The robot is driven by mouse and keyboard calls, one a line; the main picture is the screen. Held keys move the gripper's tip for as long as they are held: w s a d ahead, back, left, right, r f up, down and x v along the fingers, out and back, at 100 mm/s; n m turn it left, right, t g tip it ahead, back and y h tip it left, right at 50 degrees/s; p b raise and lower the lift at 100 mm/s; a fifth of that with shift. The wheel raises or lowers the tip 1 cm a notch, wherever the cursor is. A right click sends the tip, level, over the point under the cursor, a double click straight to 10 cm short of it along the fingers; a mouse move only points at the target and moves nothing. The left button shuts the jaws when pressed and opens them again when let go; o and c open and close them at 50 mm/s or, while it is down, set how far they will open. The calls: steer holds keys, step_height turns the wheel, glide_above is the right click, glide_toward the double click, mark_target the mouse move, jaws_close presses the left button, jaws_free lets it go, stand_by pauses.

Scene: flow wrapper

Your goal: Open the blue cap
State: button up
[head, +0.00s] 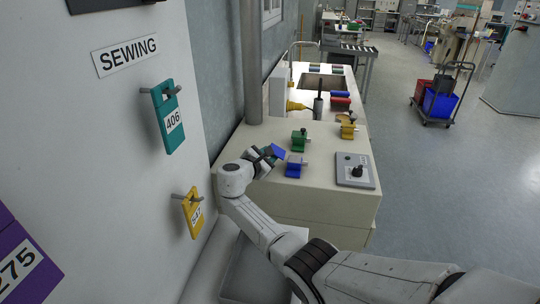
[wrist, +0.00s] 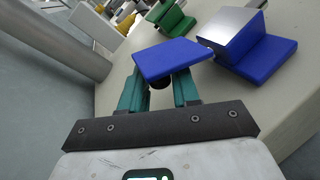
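The blue cap (wrist: 172,58) is a flat, tilted blue plate in the wrist view. It extends left from a blue block with a grey metallic face (wrist: 240,40), and their corners meet or nearly meet. In the head view the cap (head: 277,150) is at my gripper (head: 268,156), left of the blue block (head: 294,168) on the counter. In the wrist view the two teal fingers of my gripper (wrist: 160,84) stand apart with a gap between them. The cap covers their tips, so I cannot tell whether they touch it.
A green block (head: 299,139) and a yellow one (head: 348,129) stand farther back on the counter (head: 325,200). A grey box with a black knob (head: 356,170) is at the right. A grey pole (head: 252,65) rises at the counter's left edge, near the wall.

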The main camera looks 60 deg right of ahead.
mark_target(272, 144)
steer(key=shift+o, duration=0.8)
steer(key=shift+r, duration=0.2)
steer(key=r, duration=0.2)
steer(key=s+r, duration=0.1)
steer(key=r, duration=0.1)
steer(key=shift+a+r, duration=0.1)
steer(key=s+a+r, duration=0.6)
steer(key=s+r, duration=0.2)
steer(key=s, duration=0.3)
steer(key=shift+s+r, duration=0.2)
steer(key=shift+s, duration=0.05)
